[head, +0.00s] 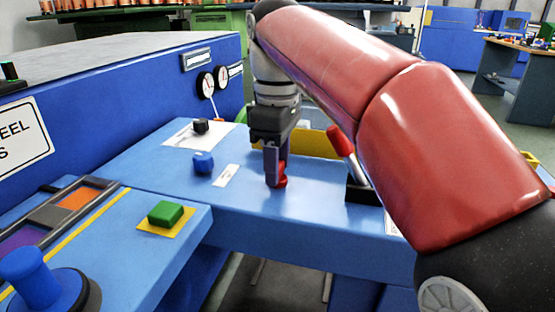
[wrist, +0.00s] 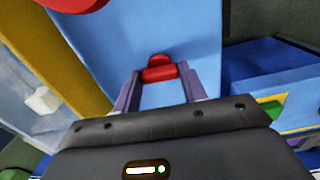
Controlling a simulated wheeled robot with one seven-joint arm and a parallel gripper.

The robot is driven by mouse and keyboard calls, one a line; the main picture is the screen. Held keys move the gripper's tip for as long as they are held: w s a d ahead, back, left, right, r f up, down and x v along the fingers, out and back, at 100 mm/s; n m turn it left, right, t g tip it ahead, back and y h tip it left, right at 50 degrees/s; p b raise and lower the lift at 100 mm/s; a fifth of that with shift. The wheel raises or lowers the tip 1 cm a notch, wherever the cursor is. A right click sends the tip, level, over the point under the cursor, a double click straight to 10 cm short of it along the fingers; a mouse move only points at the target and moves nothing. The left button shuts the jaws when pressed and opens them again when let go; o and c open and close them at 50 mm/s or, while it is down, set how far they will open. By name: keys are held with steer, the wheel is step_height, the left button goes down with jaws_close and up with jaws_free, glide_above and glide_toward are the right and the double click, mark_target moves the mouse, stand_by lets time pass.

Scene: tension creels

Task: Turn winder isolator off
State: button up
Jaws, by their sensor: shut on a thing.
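A small red knob (head: 282,181) stands on the light blue panel top (head: 235,203). I take it as the winder isolator, though I can read no label for it. My gripper (head: 275,178) points down at it, with its fingers shut around it. In the wrist view the red knob (wrist: 160,73) sits between the two fingertips (wrist: 158,80), over the blue surface. Part of the knob is hidden by a finger in the head view, and its turned position is hard to tell.
A red-handled lever (head: 341,141) rises from a black base just right of my gripper, near my arm. A blue knob (head: 203,162), a black knob (head: 201,126) and a green button (head: 166,213) lie to the left. Two gauges (head: 206,84) are on the blue wall behind.

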steer(key=o, duration=1)
steer(key=shift+r, duration=0.1)
step_height(320, 180, up, 7)
steer(key=shift+r, duration=0.15)
